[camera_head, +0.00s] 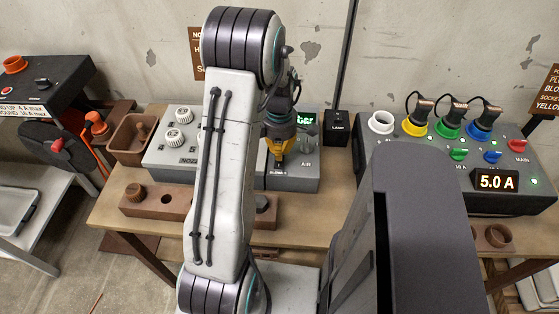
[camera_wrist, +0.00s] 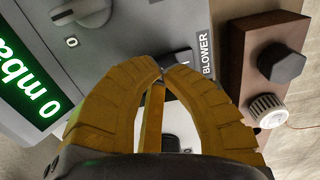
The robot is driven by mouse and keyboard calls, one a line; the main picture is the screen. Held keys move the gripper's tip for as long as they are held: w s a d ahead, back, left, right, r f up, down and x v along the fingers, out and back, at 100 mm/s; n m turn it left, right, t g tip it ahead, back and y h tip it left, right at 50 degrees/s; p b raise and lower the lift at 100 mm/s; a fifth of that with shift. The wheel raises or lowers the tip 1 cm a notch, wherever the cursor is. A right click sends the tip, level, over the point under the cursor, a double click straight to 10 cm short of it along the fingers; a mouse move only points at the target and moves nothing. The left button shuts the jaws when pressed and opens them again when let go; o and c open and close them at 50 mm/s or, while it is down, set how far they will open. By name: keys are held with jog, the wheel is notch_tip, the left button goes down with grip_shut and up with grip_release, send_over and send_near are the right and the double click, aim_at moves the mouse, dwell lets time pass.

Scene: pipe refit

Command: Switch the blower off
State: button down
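In the wrist view, the dark blower switch (camera_wrist: 180,60) sits on the grey control box (camera_wrist: 140,30), beside the printed BLOWER label (camera_wrist: 207,55). Nothing shows between the tips. I cannot tell whether they touch the switch or which way it is set. The green display (camera_wrist: 38,105) on the box reads 0 with part of "mbar". In the head view, my gripper (camera_head: 278,150) points down at the front of the box (camera_head: 300,180), and my arm hides part of it.
A brown block (camera_wrist: 262,60) with a dark knob (camera_wrist: 282,62) and a white ribbed cap (camera_wrist: 266,110) stands beside the box. In the head view, a power unit (camera_head: 495,200) with coloured plugs shows 5.0 A at the right. A brown bin (camera_head: 130,140) is at the left.

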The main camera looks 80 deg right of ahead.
jog(key=shift+f+b, duration=0.55)
jog(key=shift+f, duration=0.15)
dwell(0.5)
jog(key=shift+r+p, duration=2.55)
jog(key=shift+r, duration=1.05)
